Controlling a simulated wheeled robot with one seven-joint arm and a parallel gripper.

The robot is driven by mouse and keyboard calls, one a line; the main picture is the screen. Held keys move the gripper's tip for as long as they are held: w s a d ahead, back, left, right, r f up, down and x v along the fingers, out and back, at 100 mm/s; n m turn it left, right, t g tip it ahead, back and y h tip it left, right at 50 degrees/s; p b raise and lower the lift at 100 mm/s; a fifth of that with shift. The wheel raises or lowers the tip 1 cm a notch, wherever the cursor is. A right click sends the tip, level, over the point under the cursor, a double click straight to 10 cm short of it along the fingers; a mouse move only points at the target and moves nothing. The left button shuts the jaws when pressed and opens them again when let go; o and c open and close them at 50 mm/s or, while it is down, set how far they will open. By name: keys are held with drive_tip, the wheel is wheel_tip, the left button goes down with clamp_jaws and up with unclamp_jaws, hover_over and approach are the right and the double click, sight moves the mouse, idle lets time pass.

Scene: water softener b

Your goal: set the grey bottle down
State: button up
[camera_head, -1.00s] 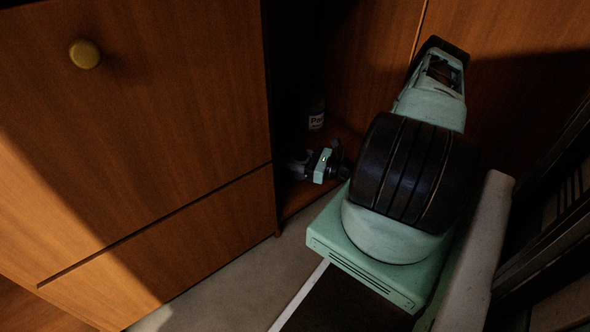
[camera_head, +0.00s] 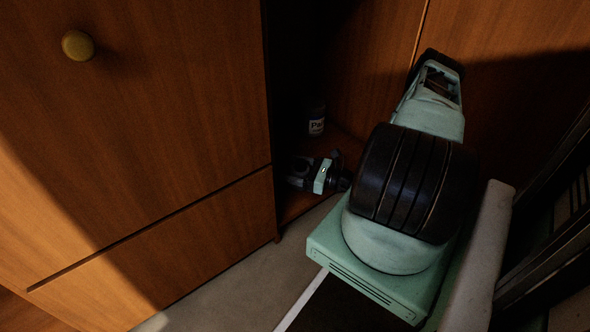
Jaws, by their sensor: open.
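The bottle (camera_head: 317,127) stands upright in the dark cabinet opening, on the cabinet floor. Shadow hides the fingertips' exact outline.
A wooden cabinet front (camera_head: 140,130) with a round knob (camera_head: 78,45) closes off the left side. A wooden panel (camera_head: 372,70) stands behind the bottle. Grey floor (camera_head: 230,275) lies in front of the opening. The inside of the opening is very dark.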

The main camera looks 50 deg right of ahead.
drive_tip(key=p+v, duration=0.3)
drive_tip(key=v, duration=0.2)
drive_tip(key=p+v, duration=0.3)
drive_tip(key=v, duration=0.3)
drive_tip(key=shift+r, duration=0.25)
drive_tip(key=shift+s+d+f+p, duration=0.15)
drive_tip(key=shift+s+p, duration=0.15)
drive_tip(key=shift+s, duration=0.15)
